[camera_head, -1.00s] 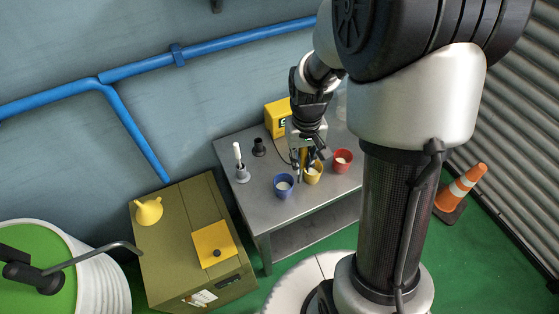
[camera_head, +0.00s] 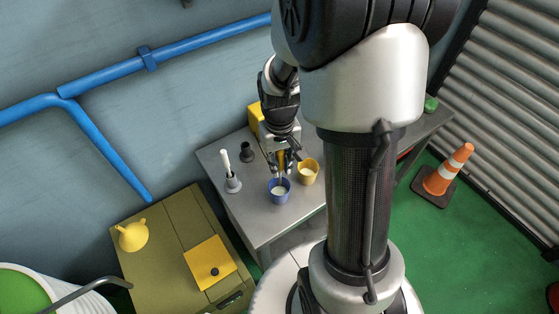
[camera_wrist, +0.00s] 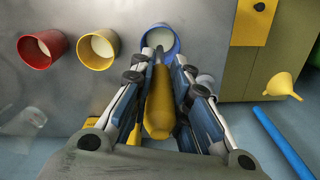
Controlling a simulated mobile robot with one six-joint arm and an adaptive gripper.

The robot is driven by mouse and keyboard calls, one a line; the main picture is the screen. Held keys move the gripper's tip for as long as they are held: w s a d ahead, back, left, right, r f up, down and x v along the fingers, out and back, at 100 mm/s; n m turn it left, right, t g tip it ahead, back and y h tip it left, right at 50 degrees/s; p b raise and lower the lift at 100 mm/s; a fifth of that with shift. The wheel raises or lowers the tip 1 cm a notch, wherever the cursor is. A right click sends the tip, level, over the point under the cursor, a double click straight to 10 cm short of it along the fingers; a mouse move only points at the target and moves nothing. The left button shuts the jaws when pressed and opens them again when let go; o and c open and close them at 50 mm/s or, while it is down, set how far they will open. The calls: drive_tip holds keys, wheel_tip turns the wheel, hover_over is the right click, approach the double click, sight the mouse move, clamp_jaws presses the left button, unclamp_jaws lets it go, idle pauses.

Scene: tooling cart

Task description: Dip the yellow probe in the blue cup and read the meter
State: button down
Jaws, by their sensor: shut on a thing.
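My gripper (camera_head: 281,161) is shut on the yellow probe (camera_wrist: 160,100), whose handle lies between the fingers in the wrist view. The probe points at the blue cup (camera_head: 278,191), which also shows in the wrist view (camera_wrist: 173,49). Its thin tip is over or inside the cup's mouth; I cannot tell how deep. The cup stands upright and holds pale liquid. The yellow box (camera_head: 254,112), likely the meter, stands behind my gripper at the back of the table; its display is hidden.
A yellow cup (camera_head: 307,172) stands right of the blue cup in the head view. A white-handled tool in a grey holder (camera_head: 232,183) and a small black object (camera_head: 246,151) stand left on the grey table (camera_head: 262,219).

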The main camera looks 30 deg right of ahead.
sight(279, 156)
drive_tip(key=shift+f+b, duration=2.35)
drive_tip(key=shift+f, duration=1.2)
drive_tip(key=shift+r, duration=0.15)
drive_tip(key=shift+r+p, duration=4.3)
drive_tip(key=shift+r, duration=0.75)
drive_tip(key=shift+r+p, duration=1.7)
drive_tip(key=shift+r, duration=0.3)
